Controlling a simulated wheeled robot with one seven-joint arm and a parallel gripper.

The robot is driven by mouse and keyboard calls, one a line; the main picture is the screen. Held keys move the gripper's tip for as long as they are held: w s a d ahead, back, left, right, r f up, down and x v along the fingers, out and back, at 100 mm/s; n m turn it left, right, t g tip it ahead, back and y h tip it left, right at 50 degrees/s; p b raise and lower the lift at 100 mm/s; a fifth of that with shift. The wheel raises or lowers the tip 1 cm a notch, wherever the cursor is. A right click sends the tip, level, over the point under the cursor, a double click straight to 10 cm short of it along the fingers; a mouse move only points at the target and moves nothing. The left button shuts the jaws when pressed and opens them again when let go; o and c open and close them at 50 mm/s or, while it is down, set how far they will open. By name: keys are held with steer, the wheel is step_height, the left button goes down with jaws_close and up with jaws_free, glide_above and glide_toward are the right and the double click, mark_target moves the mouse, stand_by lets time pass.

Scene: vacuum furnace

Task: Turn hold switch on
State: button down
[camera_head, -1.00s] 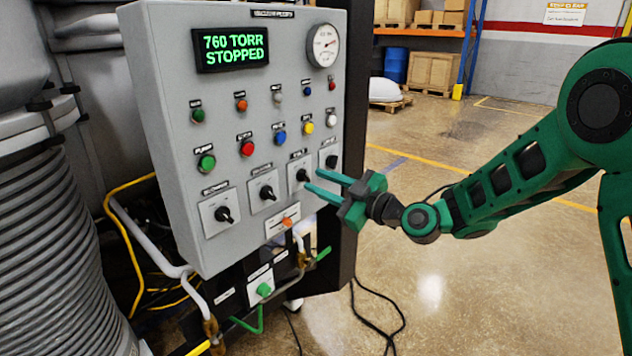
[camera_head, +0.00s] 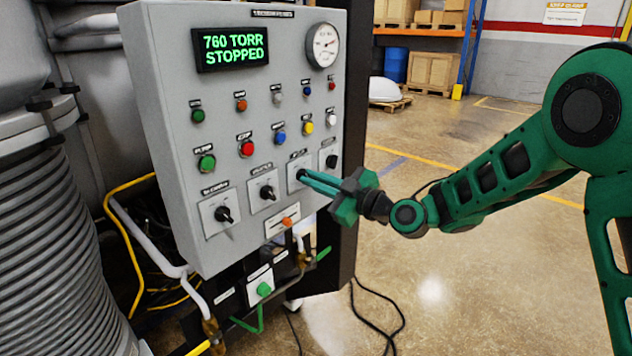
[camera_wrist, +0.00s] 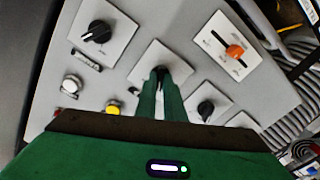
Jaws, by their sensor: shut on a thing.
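The grey control panel (camera_head: 185,130) has a lower row of black rotary switches on white plates. My gripper (camera_head: 303,178) reaches in from the right and is shut on the knob of the third rotary switch from the left (camera_head: 297,167). In the wrist view my gripper's fingers (camera_wrist: 161,82) are close together, with the dark knob (camera_wrist: 160,71) between their tips. The fingers hide most of this knob, so its setting is unclear. The switch labels are too small to read surely, so I cannot tell which one says hold.
Neighbouring rotary switches are close on both sides: the right one (camera_head: 331,161) and the left one (camera_head: 267,191). Coloured buttons sit above, and an orange slider (camera_head: 287,221) below. The display (camera_head: 232,48) reads 760 TORR STOPPED.

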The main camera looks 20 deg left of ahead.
steer(key=shift+w+r+m, duration=0.1)
steer(key=shift+m, duration=0.2)
steer(key=m, duration=1.1)
steer(key=shift+w+d+r, duration=0.1)
steer(key=shift+w+d, duration=0.1)
steer(key=shift+w, duration=0.1)
steer(key=shift+m, duration=0.3)
steer(key=c, duration=1.9)
jaws_free()
steer(key=shift+o, duration=0.2)
steer(key=shift+s+a, duration=0.1)
